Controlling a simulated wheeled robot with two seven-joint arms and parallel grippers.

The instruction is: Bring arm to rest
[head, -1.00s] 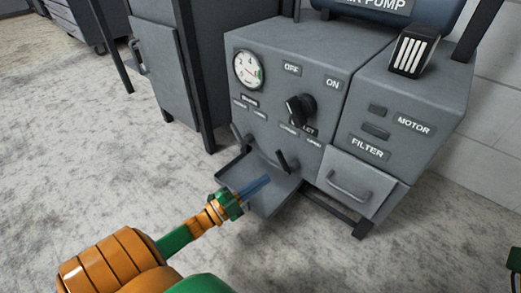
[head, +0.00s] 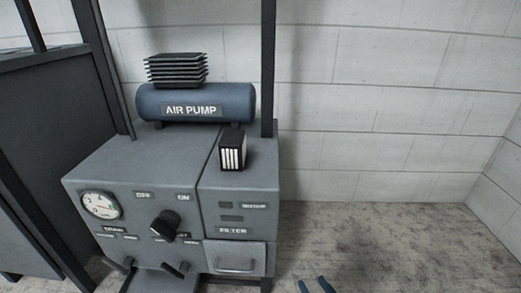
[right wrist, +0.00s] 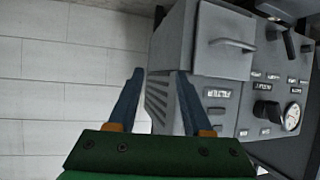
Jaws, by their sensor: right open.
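My left gripper is not in view.
The cabinet carries a blue tank (head: 235,103), a black filter block (head: 232,150), a dial (head: 101,205), a black knob (head: 165,225) and a drawer handle (head: 236,265). A white block wall (head: 390,110) stands behind. Bare floor (head: 400,235) lies to the right.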

